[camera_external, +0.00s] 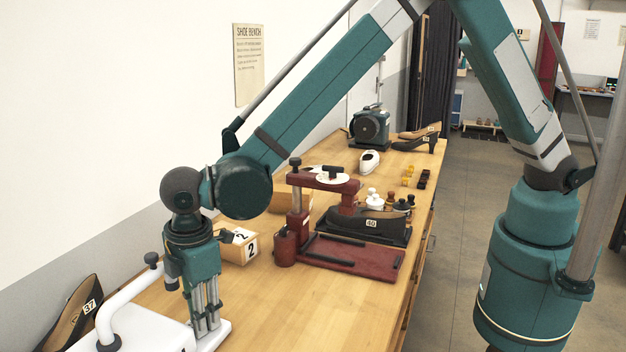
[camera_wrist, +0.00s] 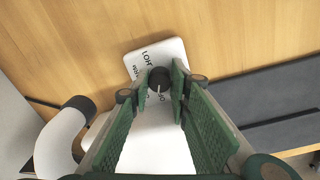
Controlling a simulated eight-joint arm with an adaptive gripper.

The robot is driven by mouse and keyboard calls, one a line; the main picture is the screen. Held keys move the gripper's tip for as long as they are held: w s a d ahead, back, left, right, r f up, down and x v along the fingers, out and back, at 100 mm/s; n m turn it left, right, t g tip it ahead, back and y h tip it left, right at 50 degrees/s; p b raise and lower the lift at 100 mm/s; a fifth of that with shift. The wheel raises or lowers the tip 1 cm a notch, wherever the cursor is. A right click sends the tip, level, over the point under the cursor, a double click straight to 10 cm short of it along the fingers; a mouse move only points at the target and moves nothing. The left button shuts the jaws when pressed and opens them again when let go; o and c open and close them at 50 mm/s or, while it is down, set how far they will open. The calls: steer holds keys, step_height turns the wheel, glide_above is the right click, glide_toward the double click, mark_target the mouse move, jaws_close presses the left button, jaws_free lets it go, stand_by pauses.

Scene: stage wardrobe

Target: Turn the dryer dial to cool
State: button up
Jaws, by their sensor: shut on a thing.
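The dryer (camera_external: 140,336) is a white box with a bent white tube, at the lower left of the external view and cut by the picture edge. The dial (camera_wrist: 159,75) is a round black knob with a light pointer mark. My gripper (camera_wrist: 162,84) points down over the panel, with its green fingers on both sides of the dial, shut on it. In the external view, my gripper (camera_external: 205,325) hides the dial. I cannot tell which setting the pointer marks.
A shoe (camera_external: 75,310) leans by the wall at left. The white tube (camera_wrist: 62,135) rises close beside my gripper.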

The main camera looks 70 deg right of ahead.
steer(key=m+b, duration=0.2)
steer(key=m, duration=0.3)
steer(key=shift+a+b, duration=0.1)
steer(key=shift+b, duration=0.3)
steer(key=o, duration=0.9)
steer(key=shift+s+a+n+p, duration=0.1)
steer(key=shift+n+p, duration=0.2)
